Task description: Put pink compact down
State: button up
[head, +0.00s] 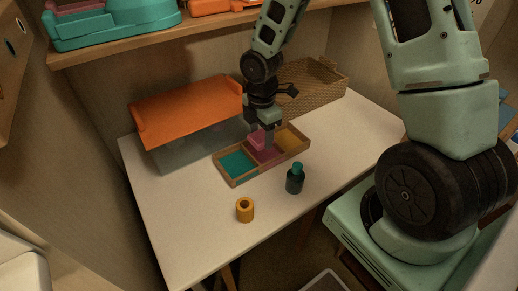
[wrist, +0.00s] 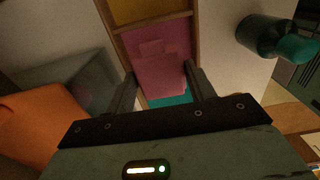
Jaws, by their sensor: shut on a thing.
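The pink compact (wrist: 158,80) is between the two fingers of my gripper (wrist: 161,74) in the wrist view. In the head view the compact (head: 257,138) is partly hidden by my gripper (head: 264,142), which points down and is shut on it. Below is a wooden tray (head: 233,184) with three compartments: teal (head: 237,164) on the left, pink (head: 266,156) in the middle and yellow (head: 292,141) on the right. The compact is over the pink middle compartment. I cannot tell whether it touches the compartment's floor.
A dark bottle with a teal cap (head: 294,180) stands in front of the tray. A small orange ring-shaped cylinder (head: 245,210) is nearer the front. A grey box with an orange lid (head: 187,108) stands behind left, a woven basket (head: 312,84) behind right. The table's left front is clear.

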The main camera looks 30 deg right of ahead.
aim_at(261, 155)
jog(key=shift+f+b, duration=0.4)
jog(key=shift+f, duration=1.95)
jog(key=shift+f, duration=0.15)
jog(key=shift+f, duration=0.1)
jog(key=o, duration=0.8)
jog(key=shift+c, duration=0.2)
